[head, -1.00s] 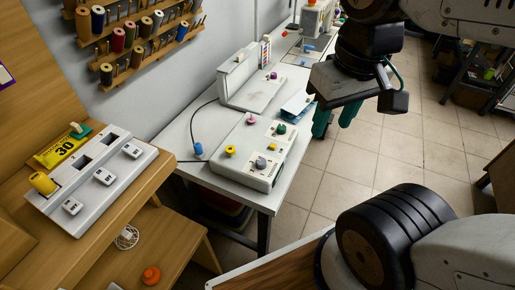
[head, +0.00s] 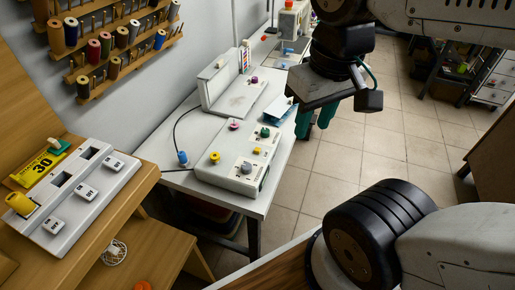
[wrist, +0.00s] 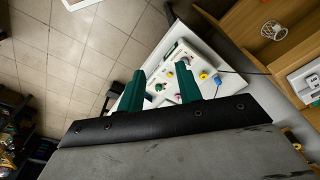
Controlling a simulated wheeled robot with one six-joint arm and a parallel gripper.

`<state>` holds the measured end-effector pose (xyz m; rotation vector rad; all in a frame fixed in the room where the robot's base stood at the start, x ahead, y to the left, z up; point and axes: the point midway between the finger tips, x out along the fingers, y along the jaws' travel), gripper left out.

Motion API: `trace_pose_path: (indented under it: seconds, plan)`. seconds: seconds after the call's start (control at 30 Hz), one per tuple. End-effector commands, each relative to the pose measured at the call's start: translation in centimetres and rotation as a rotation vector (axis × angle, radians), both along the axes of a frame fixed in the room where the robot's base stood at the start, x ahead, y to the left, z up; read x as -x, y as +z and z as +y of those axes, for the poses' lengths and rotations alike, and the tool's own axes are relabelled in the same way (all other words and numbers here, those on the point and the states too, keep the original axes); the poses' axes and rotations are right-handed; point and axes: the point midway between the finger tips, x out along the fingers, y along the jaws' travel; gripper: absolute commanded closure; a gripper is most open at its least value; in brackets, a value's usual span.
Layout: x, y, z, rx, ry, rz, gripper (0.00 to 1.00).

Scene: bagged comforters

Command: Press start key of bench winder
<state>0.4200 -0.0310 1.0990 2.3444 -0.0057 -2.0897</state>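A white control box (head: 236,159) lies on the white bench, with yellow, green and pink knobs and a grey dial on its top. In the wrist view this box (wrist: 174,55) shows beyond and between my fingers. A second white panel (head: 75,197) with several pale labelled keys and a yellow spool sits on the wooden desk at left. I cannot tell for sure which one is the bench winder; the key labels are too small to read. My gripper (head: 315,122) has green fingers, apart and empty, right of the control box and touching nothing. It also shows in the wrist view (wrist: 160,70).
A white L-shaped device (head: 235,92) stands behind the control box on the white bench (head: 180,180). A thread-spool rack (head: 115,45) hangs on the wall. The tiled floor (head: 365,160) at right is clear.

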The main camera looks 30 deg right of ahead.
Motion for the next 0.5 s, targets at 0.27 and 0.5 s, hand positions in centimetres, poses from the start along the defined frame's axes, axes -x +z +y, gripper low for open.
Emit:
trace_pose_path:
  seconds: [0.27, 0.5]
  plan:
    - [0.00, 0.00, 0.00, 0.000, 0.000, 0.000, 1.00]
    - [0.00, 0.00, 0.00, 0.000, 0.000, 0.000, 1.00]
